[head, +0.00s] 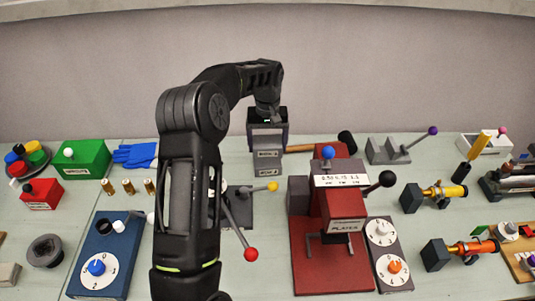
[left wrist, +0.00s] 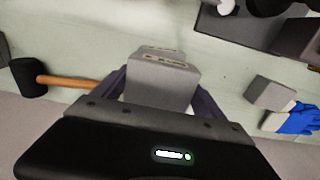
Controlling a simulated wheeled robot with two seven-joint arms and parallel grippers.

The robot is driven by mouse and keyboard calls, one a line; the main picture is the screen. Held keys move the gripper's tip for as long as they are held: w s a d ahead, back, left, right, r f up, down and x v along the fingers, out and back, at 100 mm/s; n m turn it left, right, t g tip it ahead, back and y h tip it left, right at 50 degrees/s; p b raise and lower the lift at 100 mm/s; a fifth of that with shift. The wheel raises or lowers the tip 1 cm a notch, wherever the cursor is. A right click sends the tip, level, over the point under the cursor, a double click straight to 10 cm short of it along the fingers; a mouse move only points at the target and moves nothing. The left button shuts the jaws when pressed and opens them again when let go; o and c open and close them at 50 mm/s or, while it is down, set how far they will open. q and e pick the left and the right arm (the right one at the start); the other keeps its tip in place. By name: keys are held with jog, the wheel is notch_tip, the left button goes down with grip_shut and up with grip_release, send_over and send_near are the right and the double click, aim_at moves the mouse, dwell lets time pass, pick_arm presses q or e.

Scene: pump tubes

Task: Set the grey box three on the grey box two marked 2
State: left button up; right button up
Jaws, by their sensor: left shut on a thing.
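My left gripper (head: 267,128) reaches down at the back middle of the table. It is shut on a grey box, box three (left wrist: 160,88), whose sides lie between the two fingers in the left wrist view. In the head view, two pale labels show one above the other below the fingers. The lower label is on another grey box, box two (head: 268,170), directly under the held one. The labels are too small to read, and I cannot tell whether the boxes touch. My right gripper is not in view.
A black-headed mallet (head: 347,141) lies right of the boxes. Blue gloves (head: 134,154) lie to the left, with another small grey block (left wrist: 270,93) beside them. A red press (head: 330,215) stands in front to the right. My left arm hides part of the table.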

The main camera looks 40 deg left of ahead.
aim_at(267, 153)
pick_arm(q)
jog(key=shift+f+b, duration=1.2)
jog(key=shift+f, duration=0.65)
jog(key=shift+f, duration=0.2)
jog(key=o, duration=1.4)
jog(key=shift+o, duration=0.2)
jog(key=shift+r, duration=0.1)
notch_tip(267, 153, up, 6)
jog(key=p, duration=0.4)
jog(key=shift+r, duration=3.15)
